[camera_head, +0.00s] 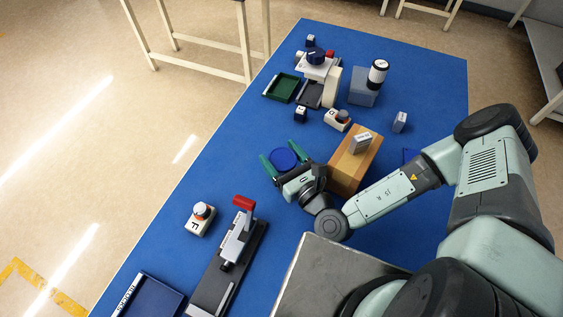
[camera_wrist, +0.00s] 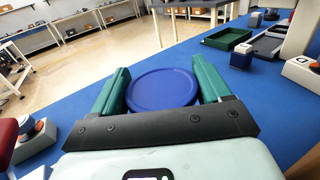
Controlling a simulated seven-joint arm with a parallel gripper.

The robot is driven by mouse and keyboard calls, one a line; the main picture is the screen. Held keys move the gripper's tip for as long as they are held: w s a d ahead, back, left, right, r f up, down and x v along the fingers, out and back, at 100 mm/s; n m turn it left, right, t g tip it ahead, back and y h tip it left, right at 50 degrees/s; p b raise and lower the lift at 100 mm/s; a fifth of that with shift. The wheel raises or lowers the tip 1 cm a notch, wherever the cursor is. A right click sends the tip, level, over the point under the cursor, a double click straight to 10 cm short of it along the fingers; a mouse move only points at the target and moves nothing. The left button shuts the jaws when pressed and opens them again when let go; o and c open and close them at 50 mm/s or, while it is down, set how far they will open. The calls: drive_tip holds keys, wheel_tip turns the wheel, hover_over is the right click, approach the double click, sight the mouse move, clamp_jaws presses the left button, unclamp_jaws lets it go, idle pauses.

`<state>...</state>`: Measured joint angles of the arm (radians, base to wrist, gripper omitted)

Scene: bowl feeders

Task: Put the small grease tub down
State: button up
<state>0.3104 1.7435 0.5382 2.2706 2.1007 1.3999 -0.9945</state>
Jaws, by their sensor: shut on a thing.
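The small grease tub shows as a round blue lid (camera_head: 284,159) between the green fingers of my gripper (camera_head: 283,158). In the wrist view the blue lid (camera_wrist: 162,89) sits between the two green fingers (camera_wrist: 163,88), level and close against both. My gripper is shut on the tub. The tub's underside is hidden, so I cannot tell whether it touches the blue table top (camera_head: 262,120).
A wooden block (camera_head: 350,172) with a small grey box (camera_head: 360,143) on it stands right of my gripper. A green tray (camera_head: 284,88) and a press-like device (camera_head: 318,70) are farther back. A red-handled clamp (camera_head: 240,235) and a button box (camera_head: 201,218) stand nearer. Blue table around the tub's left is clear.

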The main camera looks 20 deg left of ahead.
sight(281, 164)
drive_tip(key=shift+f, duration=1.45)
drive_tip(key=shift+f, duration=0.15)
drive_tip(key=o, duration=1.1)
